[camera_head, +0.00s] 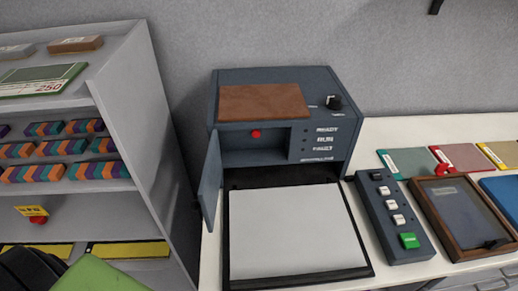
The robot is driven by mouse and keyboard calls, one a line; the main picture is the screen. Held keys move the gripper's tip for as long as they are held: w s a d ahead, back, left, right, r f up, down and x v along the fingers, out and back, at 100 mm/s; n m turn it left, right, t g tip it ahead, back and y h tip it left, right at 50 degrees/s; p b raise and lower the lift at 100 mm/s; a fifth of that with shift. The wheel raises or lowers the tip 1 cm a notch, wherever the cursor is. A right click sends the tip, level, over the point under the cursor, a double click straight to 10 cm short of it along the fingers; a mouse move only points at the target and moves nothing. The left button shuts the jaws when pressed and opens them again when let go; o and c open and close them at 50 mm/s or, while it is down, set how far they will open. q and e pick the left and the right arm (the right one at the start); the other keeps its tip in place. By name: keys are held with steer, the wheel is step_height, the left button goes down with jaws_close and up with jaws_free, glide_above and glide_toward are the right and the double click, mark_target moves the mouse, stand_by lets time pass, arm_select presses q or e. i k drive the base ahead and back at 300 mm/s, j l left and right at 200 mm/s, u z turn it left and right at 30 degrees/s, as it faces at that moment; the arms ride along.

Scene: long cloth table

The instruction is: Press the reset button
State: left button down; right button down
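A dark blue-grey machine (285,78) stands against the wall on the white table, with a brown panel (262,102) on its sloped top. Its small door (211,178) on the left is swung open. A round red button (255,134) shows inside the opening behind it. A control box (393,218) to the right carries several white switches and a green button (409,240). The labels are too small to read, so I cannot tell which one is the reset button.
A grey shelf (145,110) with striped blocks stands at the left. A white sheet (290,230) lies on a black tray before the machine. A brown-framed panel (458,215) and coloured cards lie at the right. Dark and green shapes (95,276) fill the lower left corner.

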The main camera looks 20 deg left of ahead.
mark_target(255, 133)
steer(key=j, duration=0.5)
steer(key=k+j, duration=0.15)
steer(key=j, duration=0.9)
steer(key=k+z, duration=0.05)
